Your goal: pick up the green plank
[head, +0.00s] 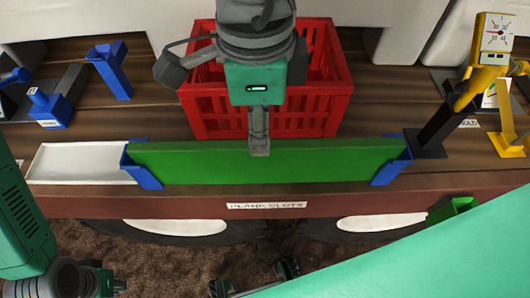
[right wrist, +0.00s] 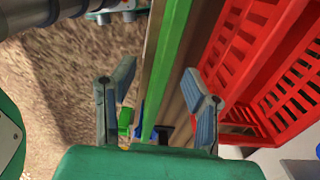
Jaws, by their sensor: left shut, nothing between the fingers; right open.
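The green plank (head: 290,163) stands on its long edge along the front of the brown wooden surface, its ends in two blue brackets (head: 141,166). In the right wrist view, the plank (right wrist: 166,60) runs lengthwise in the gap between the open fingers (right wrist: 158,94), without visible grip.
A red crate (head: 210,122) stands right behind the plank and fills the right of the wrist view (right wrist: 275,60). A white tray (head: 82,164) lies left of the plank. Blue stands (head: 110,72) are at left, a yellow gauge device (head: 490,60) at right.

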